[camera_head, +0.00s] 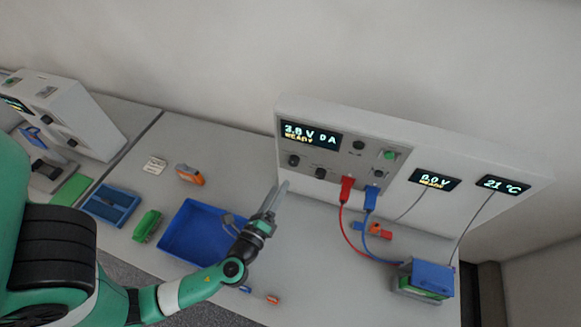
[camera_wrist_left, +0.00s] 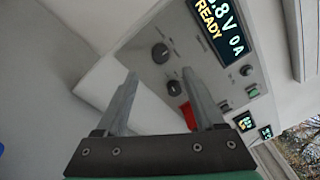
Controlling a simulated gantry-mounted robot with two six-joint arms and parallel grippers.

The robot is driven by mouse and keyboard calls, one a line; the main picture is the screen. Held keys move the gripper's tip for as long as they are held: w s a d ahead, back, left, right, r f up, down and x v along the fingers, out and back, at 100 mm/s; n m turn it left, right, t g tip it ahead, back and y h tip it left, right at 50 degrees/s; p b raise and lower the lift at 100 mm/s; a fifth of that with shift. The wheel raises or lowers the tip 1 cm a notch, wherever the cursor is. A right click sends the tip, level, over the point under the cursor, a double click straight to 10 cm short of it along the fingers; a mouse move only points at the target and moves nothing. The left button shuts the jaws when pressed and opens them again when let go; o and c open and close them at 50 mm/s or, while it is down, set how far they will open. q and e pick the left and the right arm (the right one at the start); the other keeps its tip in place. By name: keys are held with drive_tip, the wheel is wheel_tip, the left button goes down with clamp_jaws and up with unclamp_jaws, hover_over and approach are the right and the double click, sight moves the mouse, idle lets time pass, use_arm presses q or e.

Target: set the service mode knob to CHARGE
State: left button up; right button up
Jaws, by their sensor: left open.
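The white cycler panel (camera_head: 430,158) stands at the back of the table. Its lower left carries a dark round knob (camera_head: 293,160) and a second one (camera_head: 321,173) to its right. In the left wrist view a larger knob (camera_wrist_left: 160,53) and a smaller knob (camera_wrist_left: 174,88) show. The labels are too small to read, so I cannot tell which is the service mode knob or its setting. My left gripper (camera_head: 277,188) is open and empty, in front of the panel's left end. In the wrist view its fingertips (camera_wrist_left: 159,74) are apart from the knobs.
Red (camera_head: 347,189) and blue (camera_head: 370,198) plugs sit in the panel, with cables running toward a blue-topped battery (camera_head: 432,278). A blue tray (camera_head: 180,237) lies beneath my left arm. Orange and green items lie about. The screen (camera_head: 310,136) reads READY.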

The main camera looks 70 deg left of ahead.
sight(292, 164)
use_arm(q)
drive_tip(key=x, duration=0.9)
drive_tip(key=shift+p, duration=0.4)
drive_tip(key=shift+d, duration=0.1)
clamp_jaws()
